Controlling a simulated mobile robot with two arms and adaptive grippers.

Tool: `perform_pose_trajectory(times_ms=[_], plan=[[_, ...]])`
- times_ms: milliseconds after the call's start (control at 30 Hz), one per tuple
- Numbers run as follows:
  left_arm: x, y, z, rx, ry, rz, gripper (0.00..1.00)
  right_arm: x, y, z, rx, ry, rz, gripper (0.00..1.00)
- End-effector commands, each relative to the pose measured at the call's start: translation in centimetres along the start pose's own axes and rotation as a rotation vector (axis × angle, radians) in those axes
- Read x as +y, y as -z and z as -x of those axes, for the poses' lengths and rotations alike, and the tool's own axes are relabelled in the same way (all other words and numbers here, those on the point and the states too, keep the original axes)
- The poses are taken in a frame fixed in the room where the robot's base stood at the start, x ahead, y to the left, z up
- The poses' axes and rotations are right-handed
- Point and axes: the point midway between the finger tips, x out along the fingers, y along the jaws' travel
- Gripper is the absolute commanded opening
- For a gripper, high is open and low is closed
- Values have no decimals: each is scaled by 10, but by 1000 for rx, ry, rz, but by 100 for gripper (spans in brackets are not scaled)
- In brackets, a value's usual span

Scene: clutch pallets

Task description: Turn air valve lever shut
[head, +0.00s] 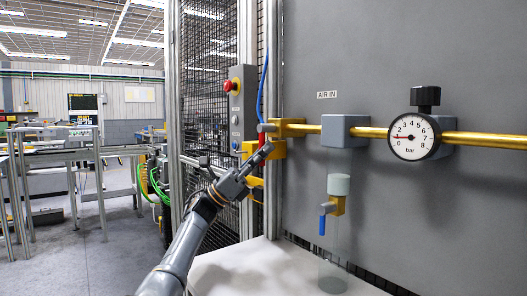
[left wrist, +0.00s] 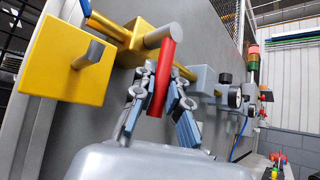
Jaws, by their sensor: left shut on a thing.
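The air valve is a yellow block (head: 287,128) on the brass pipe, left of the "AIR IN" label, with a grey spindle (head: 266,128) sticking out. In the left wrist view the red lever (left wrist: 164,80) hangs down from the grey spindle (left wrist: 160,36), roughly across the pipe. My left gripper (head: 262,154) reaches up to the valve from below. Its fingers (left wrist: 160,95) are shut on the red lever, one on each side. My right gripper is in neither view.
To the right are a grey block (head: 344,130), a gauge (head: 413,136) with a black knob, and a clear bowl with a blue-handled drain (head: 323,222). A control box with a red button (head: 228,86) and mesh fence stand left.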

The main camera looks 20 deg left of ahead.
Motion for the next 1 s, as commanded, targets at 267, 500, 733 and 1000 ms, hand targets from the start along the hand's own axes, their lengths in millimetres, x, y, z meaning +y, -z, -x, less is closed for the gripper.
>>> perform_pose_trajectory(times_ms=[267,500,733,1000], plan=[[1,-9,-2,-12,-4,-7,0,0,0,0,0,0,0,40],[1,-5,-1,-6,-3,-4,37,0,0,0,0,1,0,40],[1,-2,2,-3,-2,-2,37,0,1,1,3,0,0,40],[2,-1,46,-1,-6,-2,37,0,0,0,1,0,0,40]])
